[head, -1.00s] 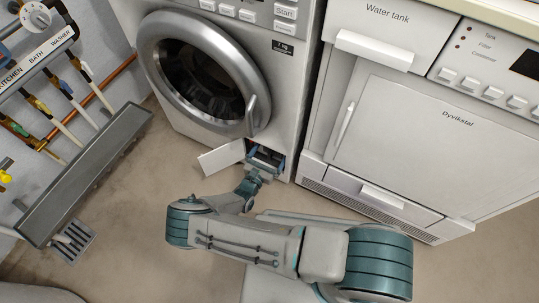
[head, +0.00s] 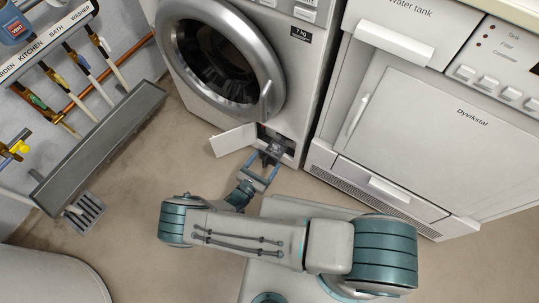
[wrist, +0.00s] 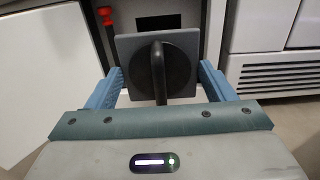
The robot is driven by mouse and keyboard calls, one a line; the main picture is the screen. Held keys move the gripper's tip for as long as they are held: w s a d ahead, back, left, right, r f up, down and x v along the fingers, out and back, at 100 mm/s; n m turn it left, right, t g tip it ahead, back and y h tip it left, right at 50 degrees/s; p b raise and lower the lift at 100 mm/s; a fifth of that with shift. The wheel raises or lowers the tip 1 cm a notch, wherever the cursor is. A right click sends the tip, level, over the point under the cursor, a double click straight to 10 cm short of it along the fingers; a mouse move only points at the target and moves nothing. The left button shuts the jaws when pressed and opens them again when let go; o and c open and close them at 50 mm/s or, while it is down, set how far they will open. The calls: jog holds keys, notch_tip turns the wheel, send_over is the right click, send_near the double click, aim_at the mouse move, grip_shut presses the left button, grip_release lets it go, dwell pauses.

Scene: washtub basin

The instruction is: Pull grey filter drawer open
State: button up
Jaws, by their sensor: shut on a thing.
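The grey filter drawer (wrist: 132,52) shows in the wrist view as a square grey front with a round dark knob and a black loop handle. In the head view the drawer (head: 272,150) is a small dark grey piece at the washer's low opening, standing out in front of it. My gripper (wrist: 160,75) is shut on the drawer, one blue finger at each side of its front. In the head view my gripper (head: 267,163) is low in front of the opening. The drawer's body behind its front is mostly hidden.
A white flap (head: 233,139) stands open left of the opening, close to my left finger. A red-capped tube (wrist: 108,32) shows left of the drawer front. The washer door (head: 222,52) is above. The dryer (head: 420,140) stands to the right. The floor in front is clear.

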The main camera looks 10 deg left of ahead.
jog(key=o, duration=1.4)
jog(key=p+v, duration=0.2)
jog(key=v, duration=1.2)
jog(key=shift+p, duration=0.3)
